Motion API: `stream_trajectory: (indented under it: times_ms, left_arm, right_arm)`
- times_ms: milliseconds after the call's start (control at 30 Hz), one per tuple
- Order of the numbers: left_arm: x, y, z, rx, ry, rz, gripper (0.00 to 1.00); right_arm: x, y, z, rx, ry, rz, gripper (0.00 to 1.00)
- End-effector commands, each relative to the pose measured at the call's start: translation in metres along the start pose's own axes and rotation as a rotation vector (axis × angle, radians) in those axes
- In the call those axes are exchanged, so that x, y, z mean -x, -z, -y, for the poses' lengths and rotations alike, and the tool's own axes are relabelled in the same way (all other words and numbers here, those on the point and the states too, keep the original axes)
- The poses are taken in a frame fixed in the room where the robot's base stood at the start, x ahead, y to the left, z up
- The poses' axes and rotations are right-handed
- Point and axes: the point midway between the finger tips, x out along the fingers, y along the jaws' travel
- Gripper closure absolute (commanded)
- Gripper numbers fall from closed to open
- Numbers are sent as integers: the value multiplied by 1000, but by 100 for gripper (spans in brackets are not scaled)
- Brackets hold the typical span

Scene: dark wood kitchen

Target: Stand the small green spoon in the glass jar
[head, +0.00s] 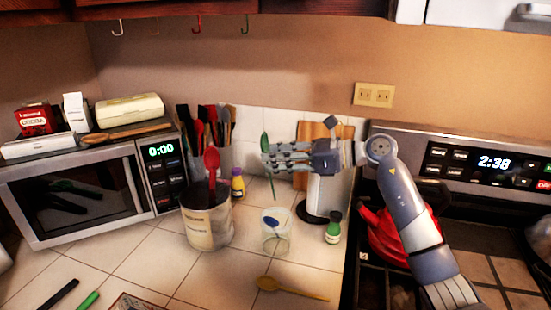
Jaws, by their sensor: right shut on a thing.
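The small green spoon (265,142) is upright, bowl at the top, with its thin handle hanging down. My right gripper (268,157) reaches in from the right and is shut on it. The handle's lower end is above the glass jar (277,244), near its rim; I cannot tell from this view whether it is exactly over the opening. The jar stands on the tiled counter, and a blue spoon (272,223) shows in its mouth. My left gripper is not in view.
A red kettle (390,235) sits on the stove. A microwave (75,195) is at left.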

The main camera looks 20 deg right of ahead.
Motion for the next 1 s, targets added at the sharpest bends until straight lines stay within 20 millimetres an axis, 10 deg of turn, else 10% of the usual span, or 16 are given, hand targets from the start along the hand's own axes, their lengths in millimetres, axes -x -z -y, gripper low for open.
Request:
stream_trajectory:
  times_ms: [1000]
  left_arm:
    - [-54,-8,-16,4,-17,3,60]
  right_arm:
    - [-13,80,0,0,0,-3,88]
